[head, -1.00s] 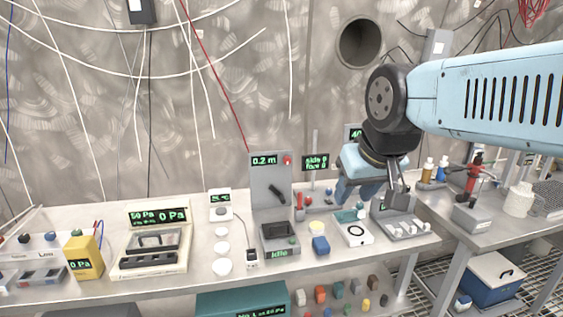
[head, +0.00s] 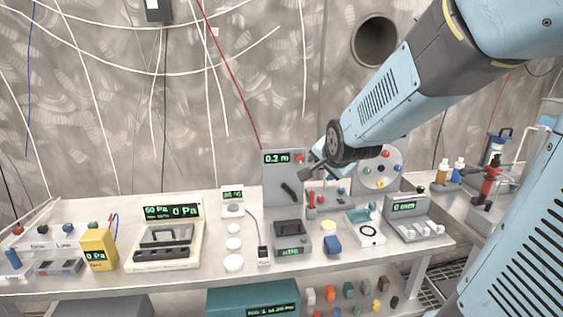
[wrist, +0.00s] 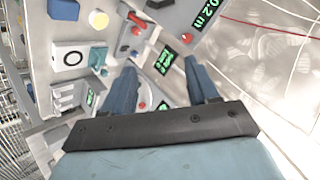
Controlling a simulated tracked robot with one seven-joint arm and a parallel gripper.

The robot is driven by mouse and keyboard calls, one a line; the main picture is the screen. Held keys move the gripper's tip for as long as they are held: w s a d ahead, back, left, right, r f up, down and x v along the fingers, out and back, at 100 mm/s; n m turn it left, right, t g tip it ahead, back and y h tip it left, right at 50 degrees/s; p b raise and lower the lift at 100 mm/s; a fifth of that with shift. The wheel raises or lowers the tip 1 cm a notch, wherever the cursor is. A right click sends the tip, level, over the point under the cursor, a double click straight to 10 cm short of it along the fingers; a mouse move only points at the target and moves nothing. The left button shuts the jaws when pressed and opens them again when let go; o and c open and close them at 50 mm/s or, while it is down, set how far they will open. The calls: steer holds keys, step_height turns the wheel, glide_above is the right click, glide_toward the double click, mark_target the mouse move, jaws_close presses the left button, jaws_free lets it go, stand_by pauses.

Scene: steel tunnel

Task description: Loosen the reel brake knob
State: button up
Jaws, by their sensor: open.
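No part is labelled as the reel brake knob. A grey upright panel (head: 283,183) with a green length readout and a black lever (head: 289,190) stands at the back of the bench, with a red knob (head: 299,158) at its upper right. Part of this panel (wrist: 181,12) shows at the top of the wrist view. My gripper (wrist: 160,64) is open and empty, its two blue fingers apart in front of a small green display (wrist: 164,61). In the head view my gripper (head: 316,172) is beside the panel's right edge, its fingers partly hidden.
A round disc (head: 381,169) with coloured knobs stands right of the panel. A red-handled lever (head: 311,200), a blue block (head: 332,245) and a white ring device (head: 368,235) crowd the bench. A yellow box (head: 99,249) is far left. Hanging cables cross the wall.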

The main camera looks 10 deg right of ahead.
steer(key=w+f+m+t, duration=0.3)
steer(key=w+f+m, duration=0.3)
steer(key=w+m, duration=0.3)
steer(key=m+t, duration=0.5)
steer(key=m, duration=0.5)
glide_toward(300, 160)
steer(key=w, duration=0.9)
steer(key=shift+w+d+r, duration=0.1)
steer(key=shift+w+r, duration=0.05)
steer(key=shift+r, duration=0.05)
